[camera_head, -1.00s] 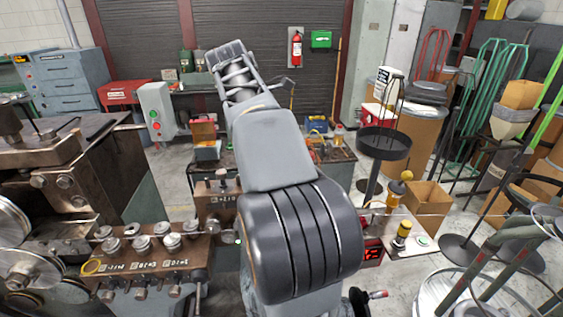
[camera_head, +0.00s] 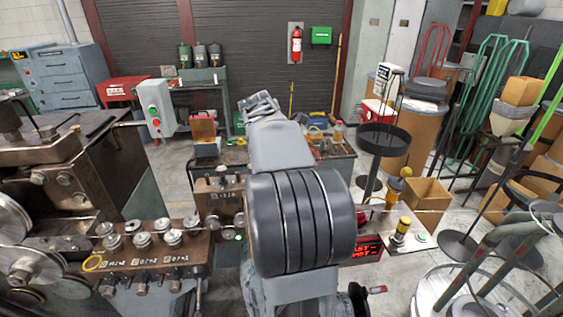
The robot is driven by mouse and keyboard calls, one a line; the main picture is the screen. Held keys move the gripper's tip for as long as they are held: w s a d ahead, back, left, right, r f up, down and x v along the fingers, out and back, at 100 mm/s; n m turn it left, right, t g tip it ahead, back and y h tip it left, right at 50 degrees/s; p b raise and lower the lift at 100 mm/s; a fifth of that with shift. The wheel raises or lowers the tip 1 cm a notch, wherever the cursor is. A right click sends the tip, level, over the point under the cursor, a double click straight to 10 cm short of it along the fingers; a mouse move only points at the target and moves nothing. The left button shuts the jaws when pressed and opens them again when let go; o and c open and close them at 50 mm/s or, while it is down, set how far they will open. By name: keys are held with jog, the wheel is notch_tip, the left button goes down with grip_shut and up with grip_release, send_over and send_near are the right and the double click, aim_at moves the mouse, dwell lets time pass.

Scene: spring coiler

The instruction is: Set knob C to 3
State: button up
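Several silver round knobs (camera_head: 142,240) stand on a brown metal block (camera_head: 195,262) at the lower left, with small white markings on its front face. A second brown block (camera_head: 218,200) just beside my arm also carries small silver parts and faint markings. The letters are too small to read, so I cannot tell which knob is C or where it points. My arm rises in the middle of the view and leans away. Its far end shows at the top, foreshortened, and the gripper's fingers cannot be made out. My arm hides part of the bench behind it.
A red-lit display (camera_head: 367,250) and a panel with a yellow-topped button (camera_head: 402,230) stand right of my arm. A black round tray on a stand (camera_head: 378,140) is further back. Machine wheels (camera_head: 22,265) are at far left. Grey floor (camera_head: 175,165) shows behind the blocks.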

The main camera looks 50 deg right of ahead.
jog(key=shift+d+f, duration=0.1)
jog(key=shift+f, duration=0.2)
jog(key=c, duration=0.9)
